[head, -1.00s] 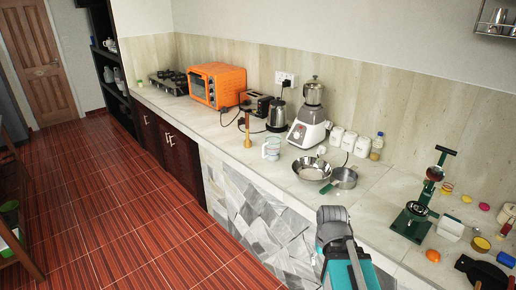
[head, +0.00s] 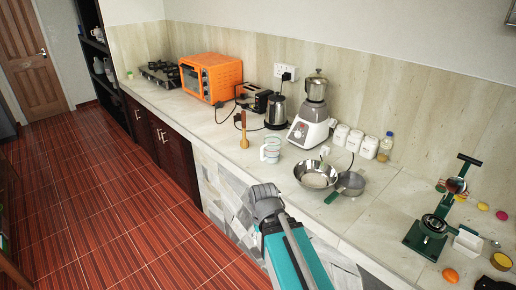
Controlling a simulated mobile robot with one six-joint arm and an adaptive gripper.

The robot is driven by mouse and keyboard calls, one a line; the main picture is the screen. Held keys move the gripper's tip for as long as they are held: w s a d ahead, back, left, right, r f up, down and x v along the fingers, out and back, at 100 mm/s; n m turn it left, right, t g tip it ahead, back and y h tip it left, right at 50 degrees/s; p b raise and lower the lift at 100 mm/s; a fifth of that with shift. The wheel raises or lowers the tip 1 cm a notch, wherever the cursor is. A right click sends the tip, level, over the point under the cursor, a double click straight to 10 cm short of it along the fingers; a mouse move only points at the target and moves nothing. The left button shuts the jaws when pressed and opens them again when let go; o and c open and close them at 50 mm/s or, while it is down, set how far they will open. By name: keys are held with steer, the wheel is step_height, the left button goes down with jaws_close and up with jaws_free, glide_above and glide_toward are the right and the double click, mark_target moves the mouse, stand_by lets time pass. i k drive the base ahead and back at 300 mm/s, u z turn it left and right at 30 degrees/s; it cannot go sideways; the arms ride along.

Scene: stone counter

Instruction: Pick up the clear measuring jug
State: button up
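The clear measuring jug (head: 270,151) stands upright on the stone counter, near its front edge, with pale blue-green marks on its side. My gripper (head: 262,192) is in front of the counter, below the jug in the picture and apart from it. Its fingers point away from the camera, and I cannot tell whether they are open or shut. Nothing hides the jug.
A wooden pestle-like tool (head: 243,131) stands just left of the jug. A metal bowl (head: 316,174) and a saucepan (head: 350,184) sit to its right. Behind are a kettle (head: 276,112) and a blender (head: 309,127). Counter left of the wooden tool is mostly clear.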

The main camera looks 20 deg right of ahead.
mark_target(272, 146)
steer(key=z, duration=0.15)
steer(key=i, duration=1)
steer(key=z, duration=0.65)
